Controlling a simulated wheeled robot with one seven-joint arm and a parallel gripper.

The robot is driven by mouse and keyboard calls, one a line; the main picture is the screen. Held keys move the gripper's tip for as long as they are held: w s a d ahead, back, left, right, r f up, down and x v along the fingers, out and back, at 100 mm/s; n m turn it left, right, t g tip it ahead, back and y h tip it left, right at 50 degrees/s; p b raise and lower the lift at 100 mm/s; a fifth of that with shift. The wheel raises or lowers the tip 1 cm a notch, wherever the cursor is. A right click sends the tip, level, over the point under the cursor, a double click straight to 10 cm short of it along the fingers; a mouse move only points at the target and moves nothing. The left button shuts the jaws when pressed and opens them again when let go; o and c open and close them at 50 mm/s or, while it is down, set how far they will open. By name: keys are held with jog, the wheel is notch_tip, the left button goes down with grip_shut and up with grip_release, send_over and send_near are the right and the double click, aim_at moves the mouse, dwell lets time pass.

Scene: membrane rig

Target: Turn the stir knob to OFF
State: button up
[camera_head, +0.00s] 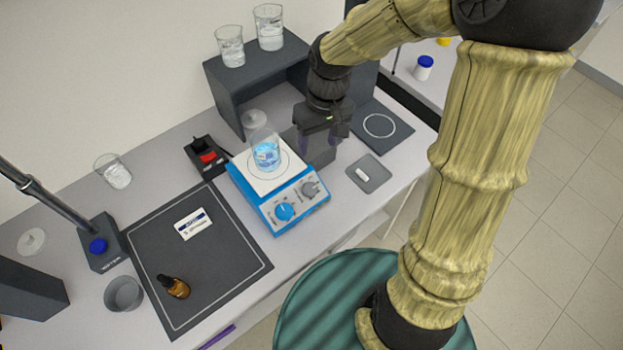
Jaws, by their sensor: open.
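The blue stirrer unit (277,221) stands near the middle of the bench, with a white top plate (290,177). Its sloped front panel carries a blue knob (284,211) on the left and a grey knob (310,188) on the right. The labels are too small to read, so I cannot tell which is the stir knob or where either points. A beaker of blue liquid (266,155) stands on the plate. My gripper (316,150) points down just right of the beaker, above and behind the grey knob, apart from both knobs. It is open; its fingertips are hard to make out.
A dark shelf (222,85) behind holds two beakers (269,28). A black holder with a red part (207,157) stands left of the stirrer. A dark mat (220,262) holds a brown bottle (173,287) and a card (193,224). A grey pad (374,179) lies to the right.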

jog(key=shift+f, duration=0.1)
send_near(311, 188)
jog(key=f, duration=0.6)
jog(key=a+f, duration=0.1)
jog(key=f, duration=0.2)
jog(key=shift+s, duration=0.25)
jog(key=c, duration=1)
